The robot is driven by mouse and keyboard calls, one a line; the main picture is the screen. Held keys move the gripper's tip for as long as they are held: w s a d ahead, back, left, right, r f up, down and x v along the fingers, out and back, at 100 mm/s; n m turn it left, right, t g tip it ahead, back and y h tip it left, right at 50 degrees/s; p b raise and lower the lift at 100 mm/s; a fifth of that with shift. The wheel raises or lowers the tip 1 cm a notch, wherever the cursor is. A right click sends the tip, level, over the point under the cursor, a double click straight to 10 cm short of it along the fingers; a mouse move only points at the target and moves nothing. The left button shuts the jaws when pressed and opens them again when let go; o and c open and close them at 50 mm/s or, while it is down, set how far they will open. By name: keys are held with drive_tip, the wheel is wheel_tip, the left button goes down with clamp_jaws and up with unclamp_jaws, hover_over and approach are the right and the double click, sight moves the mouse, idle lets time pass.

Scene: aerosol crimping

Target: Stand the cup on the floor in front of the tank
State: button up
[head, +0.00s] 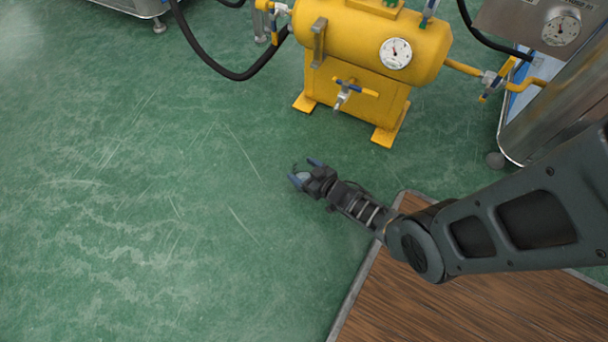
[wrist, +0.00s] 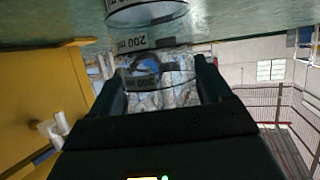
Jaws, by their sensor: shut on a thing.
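The cup (wrist: 145,14) is clear, with dark "200 ml" markings, and is seen through itself in the wrist view. My gripper (wrist: 160,75) is shut on it, with one dark finger on each side. In the head view the gripper (head: 306,172) holds the small pale cup (head: 302,177) over the green floor (head: 150,190). I cannot tell whether the cup touches the floor. The yellow tank (head: 355,45) stands on two feet beyond the gripper, with a round gauge and a blue-and-yellow valve facing me.
A wood-topped surface with a metal edge (head: 470,300) lies below my arm at the lower right. A steel machine (head: 560,100) stands right of the tank. A black hose (head: 215,68) loops left of it. The floor at left and between gripper and tank is clear.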

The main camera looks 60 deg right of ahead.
drive_tip(key=shift+f, duration=0.65)
drive_tip(key=shift+r, duration=0.1)
drive_tip(key=o, duration=1.1)
drive_tip(key=shift+p+v, duration=3.1)
drive_tip(key=shift+v, duration=2.95)
